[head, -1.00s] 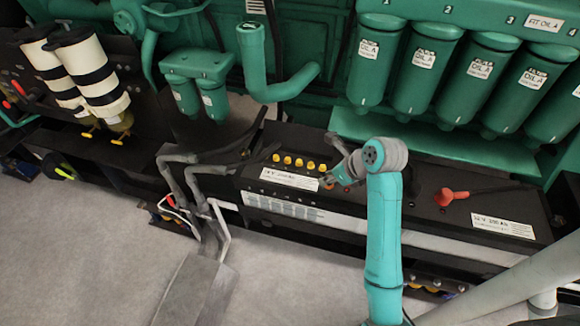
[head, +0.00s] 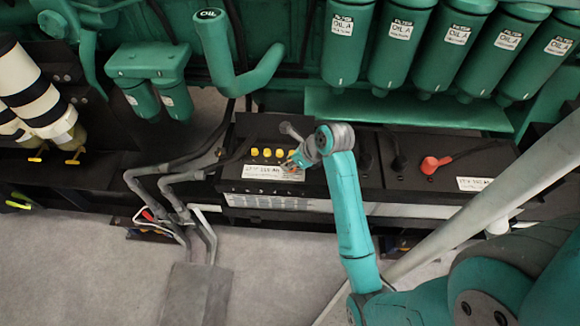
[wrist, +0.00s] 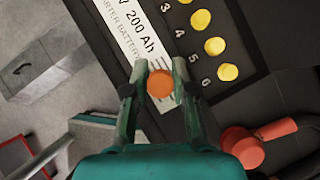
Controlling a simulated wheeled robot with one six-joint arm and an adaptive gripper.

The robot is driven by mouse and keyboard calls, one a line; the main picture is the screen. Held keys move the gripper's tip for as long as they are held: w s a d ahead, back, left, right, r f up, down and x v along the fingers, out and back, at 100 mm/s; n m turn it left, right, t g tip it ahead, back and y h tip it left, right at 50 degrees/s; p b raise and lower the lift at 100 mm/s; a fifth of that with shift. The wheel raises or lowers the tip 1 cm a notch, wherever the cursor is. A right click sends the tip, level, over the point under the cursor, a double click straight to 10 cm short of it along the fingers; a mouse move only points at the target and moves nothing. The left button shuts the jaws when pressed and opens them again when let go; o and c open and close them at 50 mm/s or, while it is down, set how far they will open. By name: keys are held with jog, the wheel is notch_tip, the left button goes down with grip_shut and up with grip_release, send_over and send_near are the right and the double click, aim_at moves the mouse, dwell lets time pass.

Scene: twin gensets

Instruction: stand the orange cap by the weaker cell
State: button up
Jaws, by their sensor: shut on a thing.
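My gripper (wrist: 158,88) is shut on the orange cap (wrist: 161,84), a small round orange disc between the fingertips in the wrist view. It is over the white "200 Ah" label (wrist: 135,28) of the left battery, beside the row of yellow cell caps. The caps by numbers 4, 5 and 6 show in the wrist view: cap 4 (wrist: 201,20), cap 5 (wrist: 215,46) and cap 6 (wrist: 228,72). In the head view my gripper (head: 291,164) is just in front of the right end of the yellow row (head: 266,153). Which cell is weaker cannot be told.
A red cable terminal (wrist: 243,147) lies right of the gripper in the wrist view. Another red terminal (head: 430,164) is on the right battery. Grey floor (head: 80,270) is open in front.

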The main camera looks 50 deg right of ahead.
jog(key=shift+f, duration=1.4)
jog(key=o, duration=1)
jog(key=shift+c, duration=0.2)
